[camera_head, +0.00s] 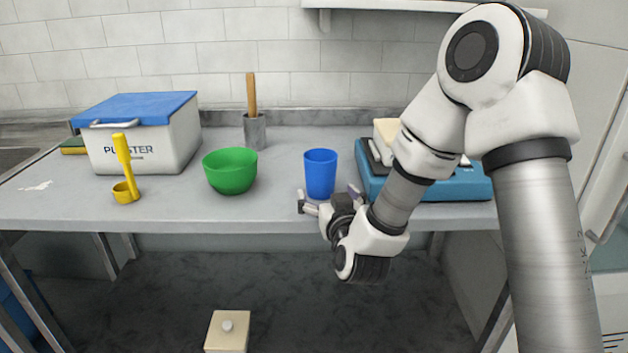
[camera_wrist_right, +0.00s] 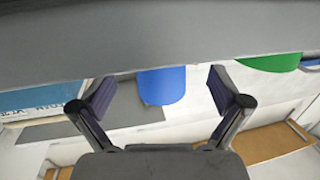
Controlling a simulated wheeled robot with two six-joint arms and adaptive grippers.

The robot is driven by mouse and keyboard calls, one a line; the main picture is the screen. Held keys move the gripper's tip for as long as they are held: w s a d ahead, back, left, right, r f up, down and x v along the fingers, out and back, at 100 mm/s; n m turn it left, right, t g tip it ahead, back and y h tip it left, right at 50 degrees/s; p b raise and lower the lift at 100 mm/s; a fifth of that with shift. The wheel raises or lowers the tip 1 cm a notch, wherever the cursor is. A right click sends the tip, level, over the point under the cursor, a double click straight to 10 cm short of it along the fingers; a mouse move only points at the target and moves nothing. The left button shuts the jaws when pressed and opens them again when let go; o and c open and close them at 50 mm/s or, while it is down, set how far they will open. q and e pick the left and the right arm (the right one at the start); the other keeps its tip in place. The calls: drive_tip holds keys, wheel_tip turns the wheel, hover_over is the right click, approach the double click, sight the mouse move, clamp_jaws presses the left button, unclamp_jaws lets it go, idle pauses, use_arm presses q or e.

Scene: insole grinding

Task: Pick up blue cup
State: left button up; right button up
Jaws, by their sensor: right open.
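The blue cup (camera_head: 320,172) stands upright on the grey table, right of the green bowl, in the head view. My right gripper (camera_head: 330,198) is open at the table's front edge, just in front of the cup. In the right wrist view the blue cup (camera_wrist_right: 162,86) shows between and beyond the two open fingers of the right gripper (camera_wrist_right: 163,92). The fingers do not appear to touch it. My left gripper is not in view.
A green bowl (camera_head: 230,172) stands left of the cup and a blue scale (camera_head: 440,187) close on its right. Further left are a yellow scoop (camera_head: 125,170) and a plaster box (camera_head: 150,140). A metal holder (camera_head: 254,131) with a wooden handle stands behind.

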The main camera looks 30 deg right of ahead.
sight(323, 185)
drive_tip(key=shift+x, duration=0.9)
drive_tip(key=shift+d+r, duration=0.1)
drive_tip(key=shift+r, duration=0.15)
drive_tip(key=shift+w+d+r, duration=0.1)
drive_tip(key=shift+w+r, duration=0.15)
drive_tip(key=x, duration=0.2)
drive_tip(key=f+x, duration=0.1)
drive_tip(key=x, duration=0.1)
drive_tip(key=shift+w, duration=0.2)
drive_tip(key=shift+s+r, duration=0.2)
drive_tip(key=shift+r, duration=0.05)
drive_tip(key=c, duration=1.3)
